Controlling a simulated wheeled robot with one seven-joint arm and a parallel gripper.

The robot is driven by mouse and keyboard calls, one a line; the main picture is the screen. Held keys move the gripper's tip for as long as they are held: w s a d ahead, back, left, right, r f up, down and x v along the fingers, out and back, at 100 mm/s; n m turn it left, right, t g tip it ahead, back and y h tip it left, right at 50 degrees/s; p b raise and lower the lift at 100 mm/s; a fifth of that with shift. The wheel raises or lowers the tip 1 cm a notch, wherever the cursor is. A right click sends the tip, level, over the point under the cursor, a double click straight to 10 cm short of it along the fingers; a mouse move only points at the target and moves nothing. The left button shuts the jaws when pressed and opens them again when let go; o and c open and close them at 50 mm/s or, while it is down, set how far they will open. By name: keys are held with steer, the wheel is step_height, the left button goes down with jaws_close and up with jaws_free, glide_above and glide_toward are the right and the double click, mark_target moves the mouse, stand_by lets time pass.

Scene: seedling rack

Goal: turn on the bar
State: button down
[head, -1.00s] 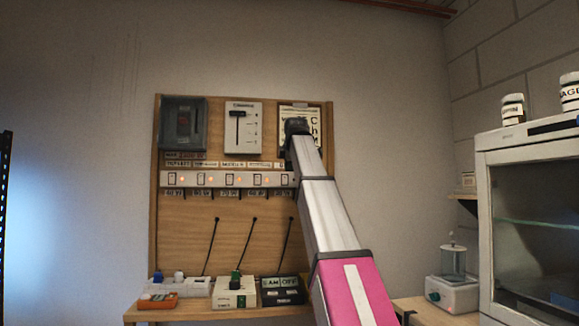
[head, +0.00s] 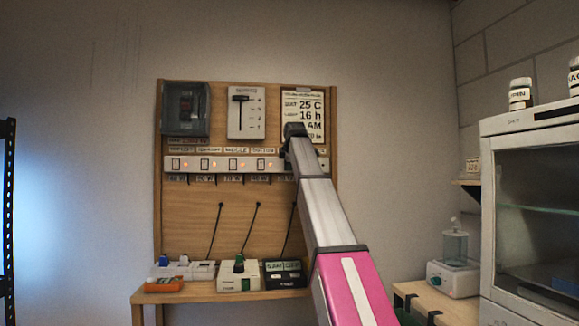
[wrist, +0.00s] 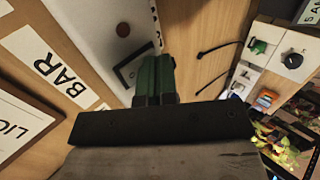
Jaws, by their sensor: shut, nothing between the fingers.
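A white strip (head: 219,166) with several framed switches and small glowing orange lights runs across the wooden board; my arm hides part of its right end. In the wrist view the white strip (wrist: 92,22) is close up, and a label reading BAR (wrist: 62,73) is on the wood beside it. A dark-framed switch (wrist: 129,70) on the strip is right by my fingertips. My gripper (wrist: 155,62) has green fingers pressed together, empty. I cannot tell whether they touch the switch. In the head view my arm hides the fingers.
The wooden board (head: 180,225) also holds a grey box (head: 186,108), a white slider panel (head: 246,111) and a printed card (head: 303,110). Below, a shelf (head: 200,295) carries several small devices with black cables above them. A white glass-fronted cabinet (head: 535,130) stands at right.

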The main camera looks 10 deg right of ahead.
steer(key=shift+w+f, duration=0.1)
steer(key=shift+w, duration=0.1)
stand_by(0.3)
steer(key=shift+w+r, duration=0.1)
steer(key=shift+r, duration=0.8)
